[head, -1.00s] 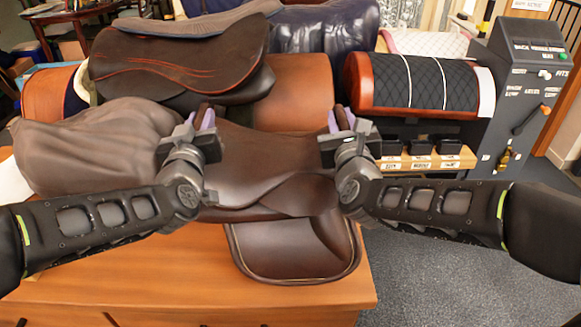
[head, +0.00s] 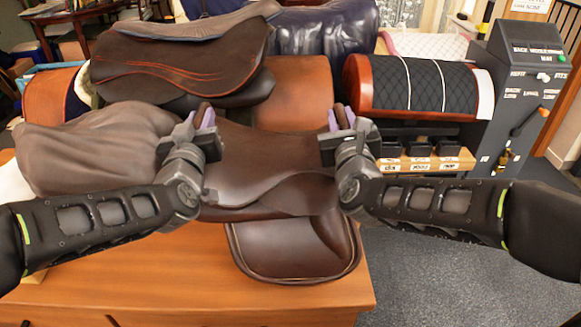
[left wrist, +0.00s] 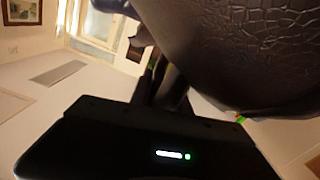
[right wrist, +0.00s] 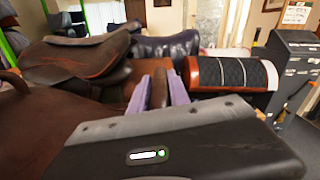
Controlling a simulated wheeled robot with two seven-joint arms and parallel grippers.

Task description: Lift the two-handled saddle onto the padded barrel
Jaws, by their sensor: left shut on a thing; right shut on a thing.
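The brown leather saddle (head: 275,165) spans between my two grippers in the head view, its lower flap in front of the wooden table. I cannot tell whether it touches the table. My left gripper (head: 204,117) is shut on its left handle, and my right gripper (head: 340,118) on its right handle. In the right wrist view, the purple fingers (right wrist: 160,88) clasp a brown upright handle. Dark creased leather (left wrist: 245,50) fills the upper right of the left wrist view. The padded barrel (head: 420,82), black quilted with a reddish-brown end, is at the back right, apart from the saddle.
A dark saddle with red stitching (head: 180,68) sits at the back left, beside a plain brown leather barrel (head: 300,85). A grey-brown leather form (head: 90,145) is at left. A grey control panel (head: 525,75) stands right of the padded barrel. Bare wooden table (head: 150,270) lies in front.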

